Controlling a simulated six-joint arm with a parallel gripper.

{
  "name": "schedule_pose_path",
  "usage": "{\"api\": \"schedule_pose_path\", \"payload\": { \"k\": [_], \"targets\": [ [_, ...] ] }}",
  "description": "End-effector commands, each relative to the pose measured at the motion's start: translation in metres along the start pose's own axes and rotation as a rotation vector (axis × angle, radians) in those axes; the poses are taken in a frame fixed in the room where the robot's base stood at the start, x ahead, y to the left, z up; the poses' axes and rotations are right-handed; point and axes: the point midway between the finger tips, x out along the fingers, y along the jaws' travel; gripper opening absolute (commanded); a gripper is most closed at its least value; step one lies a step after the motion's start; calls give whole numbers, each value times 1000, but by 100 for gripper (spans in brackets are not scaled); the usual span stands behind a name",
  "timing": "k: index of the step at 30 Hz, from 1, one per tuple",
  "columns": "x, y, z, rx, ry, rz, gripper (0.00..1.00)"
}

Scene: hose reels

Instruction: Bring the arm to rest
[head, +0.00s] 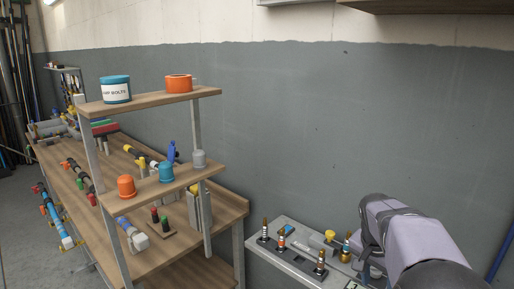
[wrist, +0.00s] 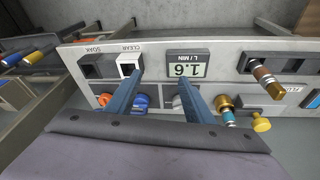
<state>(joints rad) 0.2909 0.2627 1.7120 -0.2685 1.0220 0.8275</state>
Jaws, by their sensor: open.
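My gripper (wrist: 160,79) is open, with its two blue fingers apart and nothing visible between them. The fingers extend over a grey panel (wrist: 222,57), which appears upside down in the wrist view. A display (wrist: 187,65) on it reads 1.6 L/MIN. It sits just beyond the fingertips, and a white CLEAR button (wrist: 129,65) lies beside the left fingertip. I cannot tell whether either finger touches the panel. In the head view my lilac wrist is at the right, over the panel's right end, and hides part of it.
Several upright fittings stand on the panel, including a copper-and-white one (wrist: 266,80) and a yellow knob (wrist: 261,124). Wooden shelves (head: 160,186) with orange and blue caps stand left of the panel. The grey wall (head: 330,120) behind is bare.

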Motion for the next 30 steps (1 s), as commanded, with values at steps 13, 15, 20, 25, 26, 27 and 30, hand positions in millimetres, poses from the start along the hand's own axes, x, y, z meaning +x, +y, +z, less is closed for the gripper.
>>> {"api": "schedule_pose_path", "payload": {
  "k": [13, 15, 20, 25, 26, 27, 30],
  "targets": [
    [-9, 27, 204, -769, -172, -151, 48],
    [-8, 36, 225, -846, -185, -168, 48],
    [-6, 51, 253, -956, -204, -193, 48],
    [-4, 57, 262, -994, -208, -201, 48],
    [-4, 57, 263, -995, -209, -201, 48],
    [-4, 57, 263, -996, -209, -201, 48],
    [-4, 57, 262, -994, -209, -201, 48]
  ]
}}
